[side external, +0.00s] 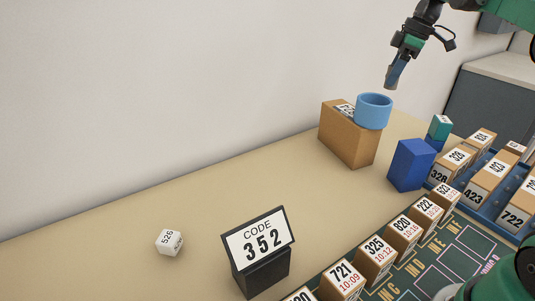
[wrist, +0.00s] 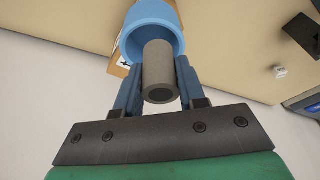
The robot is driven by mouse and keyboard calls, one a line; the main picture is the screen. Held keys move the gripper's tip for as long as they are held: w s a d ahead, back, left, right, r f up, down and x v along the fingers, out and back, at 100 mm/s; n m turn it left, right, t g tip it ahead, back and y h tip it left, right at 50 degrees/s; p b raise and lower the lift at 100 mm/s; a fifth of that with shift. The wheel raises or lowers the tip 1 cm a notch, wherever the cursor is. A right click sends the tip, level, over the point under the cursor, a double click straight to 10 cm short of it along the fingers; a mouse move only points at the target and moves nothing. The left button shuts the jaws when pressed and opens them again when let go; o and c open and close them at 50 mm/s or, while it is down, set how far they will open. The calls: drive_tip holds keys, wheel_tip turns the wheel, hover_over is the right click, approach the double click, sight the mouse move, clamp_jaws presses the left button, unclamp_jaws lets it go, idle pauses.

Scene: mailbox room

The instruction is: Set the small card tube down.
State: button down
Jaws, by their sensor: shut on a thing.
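My gripper (side external: 393,76) is high above the table at the upper right of the side view, pointing down. In the wrist view my gripper (wrist: 159,72) is shut on the small card tube (wrist: 158,76), a grey-brown hollow cylinder between its two blue fingers. One open end of the tube faces the wrist camera. In the side view the tube is hard to tell from the fingers. Below the gripper, apart from it, a light-blue round cup (side external: 374,114) sits on a brown box (side external: 343,138). The cup also shows beyond the tube in the wrist view (wrist: 151,18).
A dark-blue block (side external: 409,165) and a teal block (side external: 440,127) stand right of the brown box. Numbered boxes line a dark mat and a blue tray at right. The table's left middle is clear.

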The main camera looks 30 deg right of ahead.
drive_tip(key=a+n, duration=0.4)
drive_tip(key=a, duration=1.2)
drive_tip(key=n+g+y, duration=0.1)
drive_tip(key=n, duration=0.2)
hover_over(297, 230)
wheel_tip(297, 230, down, 17)
drive_tip(key=shift+r, duration=0.1)
drive_tip(key=shift+f, duration=2.15)
drive_tip(key=c, duration=0.5)
unclamp_jaws()
drive_tip(key=shift+f, duration=0.1)
